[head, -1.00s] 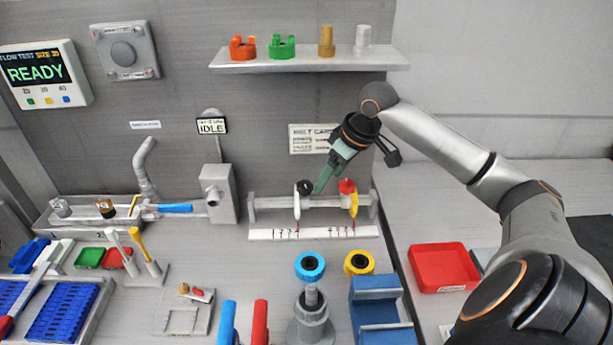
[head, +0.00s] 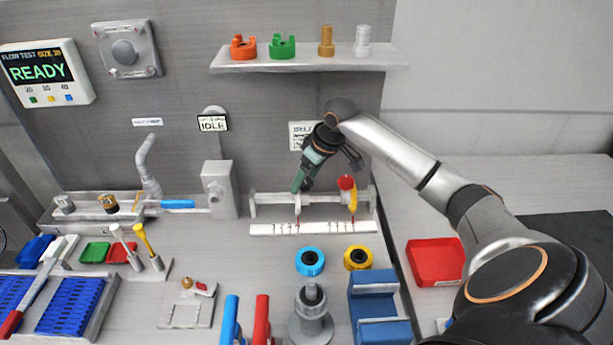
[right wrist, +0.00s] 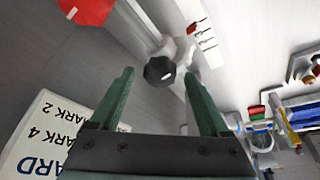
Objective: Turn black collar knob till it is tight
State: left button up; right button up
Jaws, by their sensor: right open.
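The black collar knob (right wrist: 159,70) shows in the right wrist view as a dark faceted knob with a small pale mark, on a white collar on the rail. My right gripper (right wrist: 159,73) is open, its green fingers on either side of the knob in that view; I cannot tell if they touch it. In the head view, my right gripper (head: 298,186) points down at the white collar (head: 297,207) and largely covers the knob. The red knob (head: 347,182) with its yellow collar (head: 352,203) is to the right on the same rail. My left gripper is not in view.
The marked white scale strip (head: 270,229) lies in front of the rail. A grey block (head: 218,190) stands to its left. The shelf (head: 300,62) with several small parts is above. Blue (head: 310,261) and yellow (head: 358,258) rings lie in front. The counter between is clear.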

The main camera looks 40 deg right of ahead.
grip_shut()
dwell(0.6)
jog(key=shift+n, duration=0.3)
jog(key=n+y, duration=0.1)
jog(key=n, duration=0.2)
jog(key=n+g+y, duration=0.1)
jog(key=n, duration=0.2)
jog(key=shift+w+d+r, duration=0.1)
jog(key=shift+d, duration=0.05)
jog(key=n+g, duration=0.1)
jog(key=n, duration=0.2)
jog(key=n+g+y, duration=0.1)
jog(key=n, duration=0.1)
jog(key=shift+w+n+y, duration=0.1)
jog(key=shift+n+y, duration=0.2)
jog(key=shift+n, duration=0.1)
